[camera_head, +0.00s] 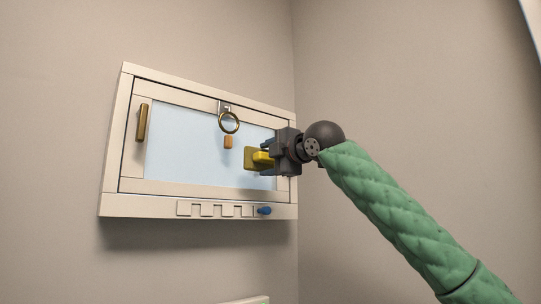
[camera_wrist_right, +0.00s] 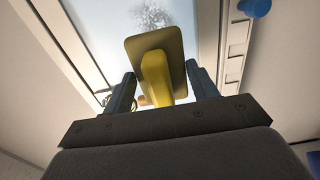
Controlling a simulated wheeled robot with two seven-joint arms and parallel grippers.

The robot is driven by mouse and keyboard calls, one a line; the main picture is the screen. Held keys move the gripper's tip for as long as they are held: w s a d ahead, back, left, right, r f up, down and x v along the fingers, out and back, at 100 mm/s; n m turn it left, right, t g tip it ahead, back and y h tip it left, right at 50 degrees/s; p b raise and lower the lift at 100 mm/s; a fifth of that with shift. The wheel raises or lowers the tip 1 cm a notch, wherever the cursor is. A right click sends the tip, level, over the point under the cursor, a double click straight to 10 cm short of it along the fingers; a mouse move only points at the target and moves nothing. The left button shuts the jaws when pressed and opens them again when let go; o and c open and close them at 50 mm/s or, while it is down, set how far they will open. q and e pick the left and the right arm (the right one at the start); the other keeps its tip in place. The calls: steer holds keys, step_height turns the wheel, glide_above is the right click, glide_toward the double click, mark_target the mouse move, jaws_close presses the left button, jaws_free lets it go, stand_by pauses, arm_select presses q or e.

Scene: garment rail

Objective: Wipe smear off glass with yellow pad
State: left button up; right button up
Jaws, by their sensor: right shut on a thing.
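The yellow pad (camera_head: 255,159) is at the right part of the glass (camera_head: 185,140) in the head view. My right gripper (camera_head: 268,157) is shut on the pad's handle; the pad and handle (camera_wrist_right: 156,75) also show in the right wrist view between the two fingers. The pad's flat face is turned to the glass; I cannot tell whether it touches. A grey speckled smear (camera_wrist_right: 152,16) shows on the glass beyond the pad in the wrist view. I cannot make out the smear in the head view. My left gripper is not in view.
The glass sits in a cream frame (camera_head: 112,150) on the wall, with a brass handle (camera_head: 142,123) at left. A brass ring (camera_head: 229,122) hangs at the top with an orange tag (camera_head: 228,142) below. A blue knob (camera_head: 264,210) sticks out at lower right, beside several pale blocks.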

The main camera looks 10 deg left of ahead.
steer(key=p+x, duration=0.1)
steer(key=x, duration=0.2)
steer(key=shift+w+r+p, duration=0.15)
steer(key=shift+p, duration=0.25)
steer(key=shift+p+x, duration=0.4)
steer(key=shift+x, duration=0.45)
steer(key=shift+p+x, duration=0.7)
steer(key=shift+x, duration=0.3)
steer(key=shift+d, duration=0.1)
steer(key=w+d, duration=0.4)
steer(key=w, duration=0.1)
steer(key=shift+w+p, duration=0.3)
steer(key=shift+p, duration=0.05)
stand_by(0.7)
steer(key=shift+d, duration=0.15)
